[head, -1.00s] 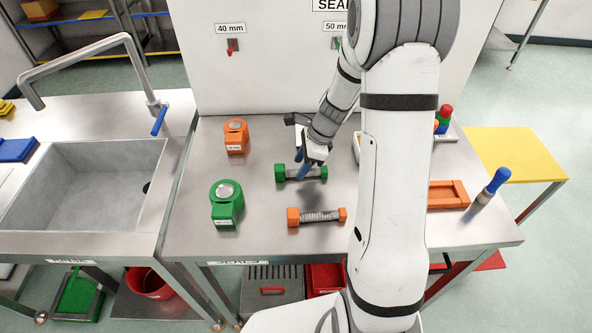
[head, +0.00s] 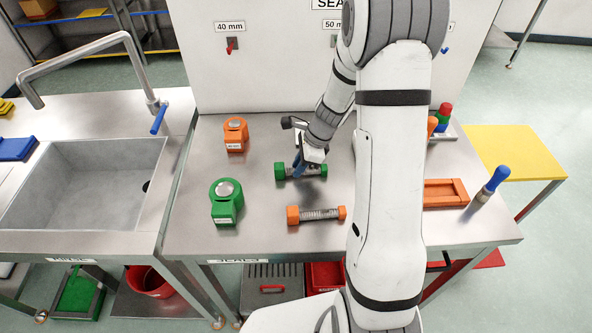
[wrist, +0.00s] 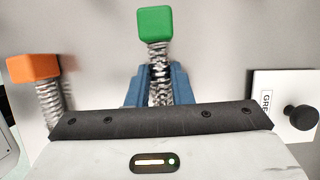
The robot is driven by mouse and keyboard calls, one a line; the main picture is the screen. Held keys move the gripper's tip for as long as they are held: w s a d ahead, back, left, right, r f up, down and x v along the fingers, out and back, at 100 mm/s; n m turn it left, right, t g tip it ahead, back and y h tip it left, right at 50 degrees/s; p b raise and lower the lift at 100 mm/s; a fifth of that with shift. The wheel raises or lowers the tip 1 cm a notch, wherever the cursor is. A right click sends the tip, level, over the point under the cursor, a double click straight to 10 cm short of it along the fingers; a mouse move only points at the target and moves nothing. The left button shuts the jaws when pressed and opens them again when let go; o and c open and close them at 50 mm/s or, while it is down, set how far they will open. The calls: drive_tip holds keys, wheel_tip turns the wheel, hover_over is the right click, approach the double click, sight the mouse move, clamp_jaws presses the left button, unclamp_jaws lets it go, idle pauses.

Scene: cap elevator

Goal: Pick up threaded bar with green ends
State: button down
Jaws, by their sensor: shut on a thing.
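The threaded bar with green ends (head: 281,172) lies on the steel table in the head view. In the wrist view one green end (wrist: 155,22) and the threaded shaft (wrist: 159,58) show. My gripper (head: 299,170) is shut on the shaft around its middle, with blue fingers (wrist: 160,84) on both sides of it. The other green end is hidden behind my gripper in the wrist view. I cannot tell any gap between the bar and the table.
A threaded bar with orange ends (head: 316,215) lies in front of it, and also shows in the wrist view (wrist: 34,68). A green block (head: 226,203) and an orange block (head: 235,135) stand to the left. An orange tray (head: 445,193) and a blue-handled tool (head: 492,184) are at right.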

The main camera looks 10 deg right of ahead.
drive_tip(key=shift+r, duration=0.1)
wheel_tip(320, 180, up, 10)
drive_tip(key=shift+b, duration=0.3)
idle(0.3)
